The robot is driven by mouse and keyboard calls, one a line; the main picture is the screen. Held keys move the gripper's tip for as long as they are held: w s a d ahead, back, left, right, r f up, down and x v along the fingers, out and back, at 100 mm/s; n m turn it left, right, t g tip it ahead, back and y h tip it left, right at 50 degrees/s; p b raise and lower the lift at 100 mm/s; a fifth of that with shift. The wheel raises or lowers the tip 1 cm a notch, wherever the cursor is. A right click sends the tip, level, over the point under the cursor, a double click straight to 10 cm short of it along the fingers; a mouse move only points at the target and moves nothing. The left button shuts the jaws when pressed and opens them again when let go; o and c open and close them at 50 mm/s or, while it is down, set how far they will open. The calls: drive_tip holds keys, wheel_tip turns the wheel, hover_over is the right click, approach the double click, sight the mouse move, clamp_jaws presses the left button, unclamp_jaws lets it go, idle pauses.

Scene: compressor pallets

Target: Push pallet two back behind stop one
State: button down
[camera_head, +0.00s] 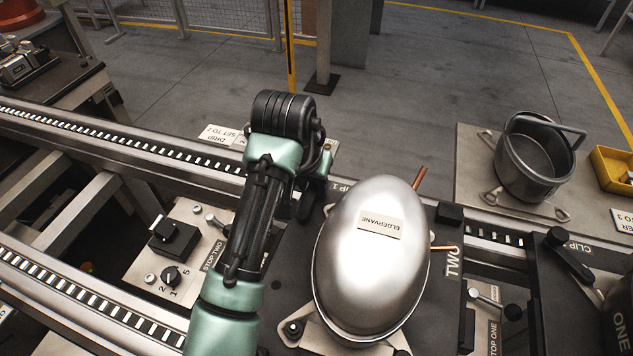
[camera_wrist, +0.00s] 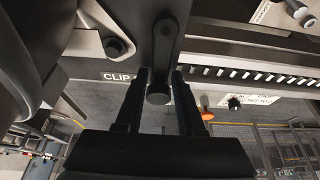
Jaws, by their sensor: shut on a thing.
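Pallet two (camera_head: 440,300) is a dark plate marked TWO, lying across the conveyor rails. It carries a silver domed compressor (camera_head: 365,285) labelled ELDERVANE, with copper stubs on its right. Stop two (camera_head: 212,250) is labelled left of the pallet. Stop one (camera_head: 493,335) is labelled at the lower right, beside the pallet's right edge. My gripper (camera_wrist: 164,88) is shut on a black clip lever (camera_wrist: 167,45) near a CLIP label, with the lever's rounded end between the fingers. In the head view my wrist hides the fingertips at the pallet's far left corner.
Another clip lever (camera_head: 570,255) stands at the right, near a dark unit (camera_head: 618,318) marked ONE. A metal pot (camera_head: 535,160) and a yellow bin (camera_head: 612,170) are on the far right plate. A black knob (camera_head: 171,276) sits at left.

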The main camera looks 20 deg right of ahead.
drive_tip(key=shift+w+a+r+p, duration=0.1)
drive_tip(key=shift+w+a+p, duration=0.05)
drive_tip(key=shift+w+a, duration=0.9)
drive_tip(key=shift+w+a+p, duration=0.15)
drive_tip(key=shift+w+a, duration=0.6)
drive_tip(key=shift+a, duration=0.55)
drive_tip(key=shift+c, duration=2.2)
unclamp_jaws()
drive_tip(key=p+v, duration=0.1)
drive_tip(key=v, duration=1.2)
